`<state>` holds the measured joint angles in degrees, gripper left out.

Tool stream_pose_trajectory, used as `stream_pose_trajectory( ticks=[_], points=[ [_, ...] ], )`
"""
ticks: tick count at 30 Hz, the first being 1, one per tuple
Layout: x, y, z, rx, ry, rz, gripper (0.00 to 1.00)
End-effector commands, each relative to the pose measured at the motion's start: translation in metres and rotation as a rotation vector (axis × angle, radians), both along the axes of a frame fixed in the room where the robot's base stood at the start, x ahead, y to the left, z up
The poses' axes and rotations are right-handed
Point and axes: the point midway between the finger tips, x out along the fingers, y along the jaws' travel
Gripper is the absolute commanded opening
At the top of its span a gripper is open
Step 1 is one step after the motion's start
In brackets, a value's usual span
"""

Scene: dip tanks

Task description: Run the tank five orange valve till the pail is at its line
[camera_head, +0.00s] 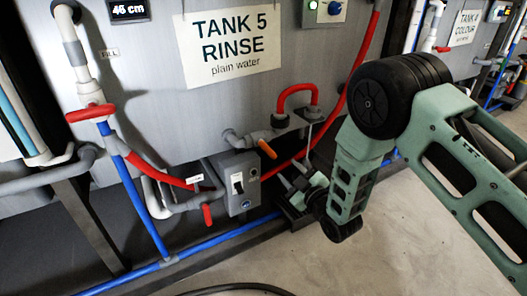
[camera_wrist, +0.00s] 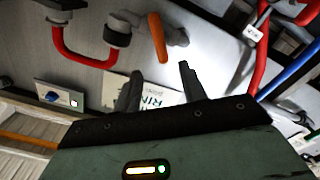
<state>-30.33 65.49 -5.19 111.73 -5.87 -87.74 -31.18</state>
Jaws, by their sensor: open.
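The orange valve handle (camera_head: 267,149) is on a grey pipe fitting low on the front of tank 5 (camera_head: 150,110), below the sign reading "TANK 5 RINSE plain water" (camera_head: 228,40). In the wrist view the orange handle (camera_wrist: 158,38) stands just beyond my fingertips, roughly between them and not touching. My gripper (camera_wrist: 160,72) is open and empty. In the head view my gripper (camera_head: 297,187) is low, to the right of and below the handle, partly hidden by my arm. I see no pail in either view.
A grey switch box (camera_head: 237,184) is below the handle. A red hose loop (camera_head: 298,92) rises at its right. A blue pipe (camera_head: 220,236) runs along the bottom. The floor (camera_head: 370,240) is clear at right.

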Motion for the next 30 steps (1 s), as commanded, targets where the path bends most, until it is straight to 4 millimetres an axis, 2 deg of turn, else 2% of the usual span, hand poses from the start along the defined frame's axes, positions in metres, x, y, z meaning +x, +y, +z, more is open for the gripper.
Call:
stream_pose_trajectory(
  ticks=[18, 24, 30],
  points=[
    [0.103, 0.071, -0.003, 0.002, 0.000, 0.000, 0.42],
    [0.122, 0.083, -0.002, 0.002, 0.002, 0.000, 0.42],
    [0.128, 0.087, 0.000, 0.000, 0.003, 0.000, 0.42]
  ],
)
